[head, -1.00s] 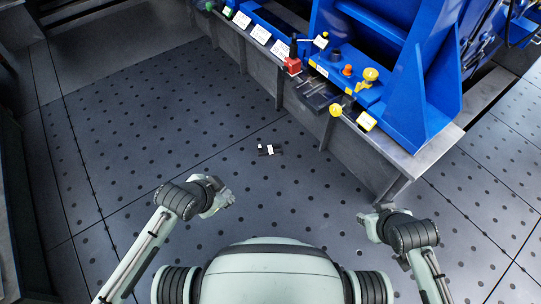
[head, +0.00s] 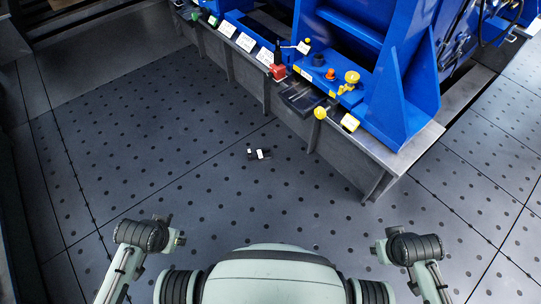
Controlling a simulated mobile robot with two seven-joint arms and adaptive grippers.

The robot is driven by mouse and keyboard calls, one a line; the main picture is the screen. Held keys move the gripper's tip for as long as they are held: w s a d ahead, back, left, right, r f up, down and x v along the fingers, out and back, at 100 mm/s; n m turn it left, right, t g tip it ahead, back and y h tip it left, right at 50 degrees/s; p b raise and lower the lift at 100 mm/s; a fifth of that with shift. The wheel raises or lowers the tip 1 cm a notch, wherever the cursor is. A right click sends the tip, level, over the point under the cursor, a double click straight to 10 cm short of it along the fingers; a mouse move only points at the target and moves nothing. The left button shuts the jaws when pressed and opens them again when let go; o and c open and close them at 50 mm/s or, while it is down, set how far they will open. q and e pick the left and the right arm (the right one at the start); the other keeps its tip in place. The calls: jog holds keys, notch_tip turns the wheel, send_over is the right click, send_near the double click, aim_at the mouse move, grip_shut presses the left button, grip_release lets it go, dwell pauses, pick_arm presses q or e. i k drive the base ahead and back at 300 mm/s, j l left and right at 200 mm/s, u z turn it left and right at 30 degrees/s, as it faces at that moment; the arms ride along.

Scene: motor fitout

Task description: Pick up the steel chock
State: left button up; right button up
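A small dark piece with a white patch (head: 259,154) lies on the perforated floor in the middle of the head view, in front of the blue machine's base. It may be the steel chock, but it is too small to tell. My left gripper (head: 176,237) is at the lower left, well apart from the piece. My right gripper (head: 378,251) is at the lower right, also apart from it. Both grippers are small and partly hidden by their wrists, so I cannot see whether the fingers are open.
The blue machine (head: 405,110) stands on a grey base (head: 340,165) at the upper right. The dark floor (head: 130,130) is clear around the small piece.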

aim_at(259, 156)
jog(key=j+z, duration=0.1)
jog(key=z, duration=0.4)
jog(key=i+j+z, duration=0.1)
jog(key=z, duration=0.4)
jog(key=j+z, duration=0.15)
jog(key=z, duration=0.3)
jog(key=j+z, duration=0.4)
jog(key=j, duration=0.15)
jog(key=j+z, duration=0.45)
jog(key=k+j+z, duration=0.1)
jog(key=j, duration=0.3)
jog(key=k+j+z, duration=0.15)
jog(key=j, duration=0.25)
jog(key=k+j+z, duration=0.1)
jog(key=j, duration=0.25)
